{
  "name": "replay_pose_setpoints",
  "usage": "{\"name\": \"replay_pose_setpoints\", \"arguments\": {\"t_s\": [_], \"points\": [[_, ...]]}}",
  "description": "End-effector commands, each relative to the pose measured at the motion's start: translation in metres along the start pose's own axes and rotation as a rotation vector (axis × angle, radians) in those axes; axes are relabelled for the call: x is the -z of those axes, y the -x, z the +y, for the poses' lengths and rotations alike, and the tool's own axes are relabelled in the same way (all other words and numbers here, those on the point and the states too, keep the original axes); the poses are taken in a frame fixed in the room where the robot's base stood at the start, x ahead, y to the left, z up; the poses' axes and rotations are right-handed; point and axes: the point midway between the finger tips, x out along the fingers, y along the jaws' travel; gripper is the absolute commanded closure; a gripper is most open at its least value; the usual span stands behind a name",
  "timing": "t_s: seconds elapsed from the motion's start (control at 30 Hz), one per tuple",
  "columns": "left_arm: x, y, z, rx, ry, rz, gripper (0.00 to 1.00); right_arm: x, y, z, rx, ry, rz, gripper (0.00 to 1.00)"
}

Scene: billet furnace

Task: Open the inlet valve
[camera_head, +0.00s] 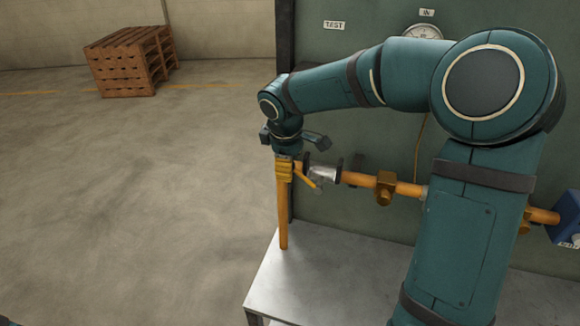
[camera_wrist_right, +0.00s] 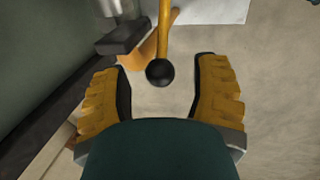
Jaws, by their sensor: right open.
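The inlet valve's yellow lever (camera_wrist_right: 166,28) ends in a black ball knob (camera_wrist_right: 160,72) in the right wrist view. My right gripper (camera_wrist_right: 162,84) is open, its yellow-padded fingers on either side of the knob with a gap on both sides. In the head view, the right gripper (camera_head: 284,169) points down at the left end of the pipework, beside a grey valve body (camera_head: 324,173) with a yellow lever (camera_head: 307,180). The knob is not clear there. My left gripper is not in view.
An orange horizontal pipe (camera_head: 355,179) runs along a green panel (camera_head: 350,215) with a gauge (camera_head: 424,33) labelled IN. An orange upright pipe (camera_head: 283,220) meets a grey bench (camera_head: 330,285). A wooden pallet stack (camera_head: 122,66) stands far left. Floor between is clear.

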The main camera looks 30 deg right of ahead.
Motion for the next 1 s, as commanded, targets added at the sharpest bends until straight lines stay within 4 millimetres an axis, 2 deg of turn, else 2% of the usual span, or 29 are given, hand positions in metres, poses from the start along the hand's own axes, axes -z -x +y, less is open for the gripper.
{"name": "replay_pose_setpoints", "arguments": {"t_s": [0.2,0.5,0.53,0.6,0.7,1.0], "points": [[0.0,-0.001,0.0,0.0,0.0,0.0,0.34,0.0,-0.017,0.0,0.001,0.0,0.0,0.39],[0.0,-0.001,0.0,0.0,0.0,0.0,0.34,0.0,-0.018,0.0,0.0,0.0,0.001,0.39],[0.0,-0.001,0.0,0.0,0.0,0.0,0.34,0.0,-0.018,0.0,0.0,0.0,0.001,0.44],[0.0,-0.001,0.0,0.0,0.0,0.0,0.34,0.0,-0.018,0.0,0.0,0.0,0.001,0.69],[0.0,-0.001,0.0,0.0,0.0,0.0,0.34,0.0,-0.018,0.0,0.0,0.0,0.001,1.0],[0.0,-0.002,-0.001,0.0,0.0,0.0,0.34,-0.003,-0.018,-0.004,0.0,0.005,-0.015,1.0]]}}
